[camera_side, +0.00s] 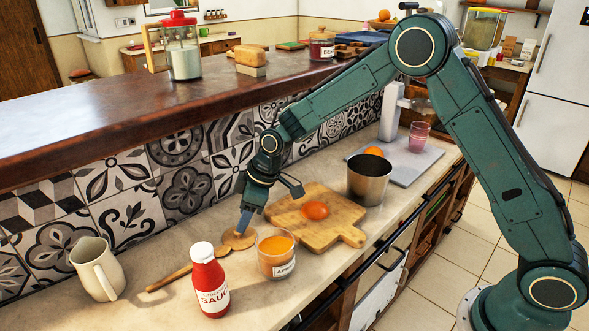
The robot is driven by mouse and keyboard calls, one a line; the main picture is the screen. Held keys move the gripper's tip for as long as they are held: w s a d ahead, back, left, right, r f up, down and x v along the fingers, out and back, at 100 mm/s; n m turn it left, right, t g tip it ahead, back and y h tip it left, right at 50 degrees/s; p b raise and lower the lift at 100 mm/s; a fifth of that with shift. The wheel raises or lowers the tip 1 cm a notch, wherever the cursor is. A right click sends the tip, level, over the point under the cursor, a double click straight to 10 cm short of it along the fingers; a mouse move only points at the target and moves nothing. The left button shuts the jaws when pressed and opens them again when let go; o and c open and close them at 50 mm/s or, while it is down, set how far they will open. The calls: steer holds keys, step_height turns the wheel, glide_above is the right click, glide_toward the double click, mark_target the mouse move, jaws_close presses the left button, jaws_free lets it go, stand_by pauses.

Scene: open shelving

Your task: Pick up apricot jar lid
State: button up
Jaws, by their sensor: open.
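A clear glass apricot jar (279,264) with orange contents and a white label stands on the counter near the middle. I cannot tell whether its orange top is a lid or the jam itself. A round, flat wooden-coloured disc (236,240) lies on the counter just left of the jar; it may be the lid or the head of a wooden utensil. My gripper (269,205) is open and empty, pointing down above the counter behind the jar. One grey fingertip is close above the disc; the other finger is to the right, near the cutting board.
A red sauce bottle (209,283) stands left of the jar, with a wooden handle (170,278) behind it. A cream pitcher (95,270) is at far left. A cutting board (335,228) with an orange-red item (316,210) and a metal pot (369,183) stand right.

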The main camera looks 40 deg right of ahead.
steer(key=shift+x, duration=2.1)
jaws_close()
